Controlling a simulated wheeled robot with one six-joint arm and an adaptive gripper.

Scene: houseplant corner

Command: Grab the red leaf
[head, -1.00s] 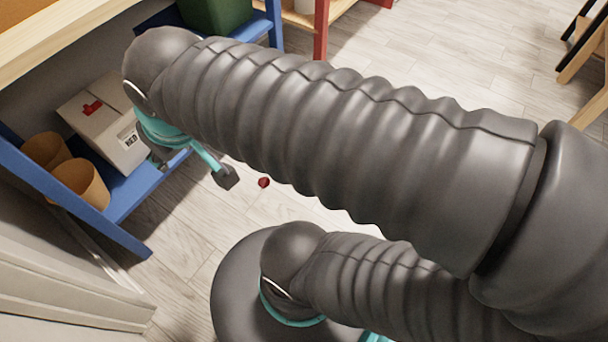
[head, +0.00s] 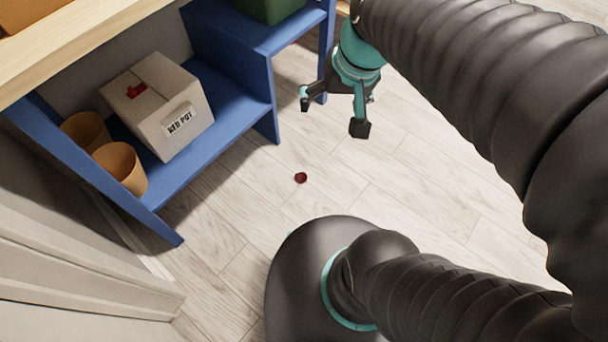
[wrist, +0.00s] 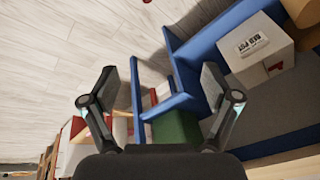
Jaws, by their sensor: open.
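The red leaf (head: 300,178) is a small dark red piece lying on the pale wood floor, just right of the blue shelf. In the wrist view a small red bit at the top edge (wrist: 147,1) appears to be the same leaf, mostly cut off. My gripper (head: 332,114) is open and empty. In the head view it hangs above and to the right of the leaf, apart from it. In the wrist view the two fingers of my gripper (wrist: 160,78) are spread wide with nothing between them.
The blue shelf (head: 262,107) holds a white box (head: 150,108) with a red mark and two tan pots (head: 122,166). A green container (head: 270,8) stands on its higher part. The floor around the leaf is clear.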

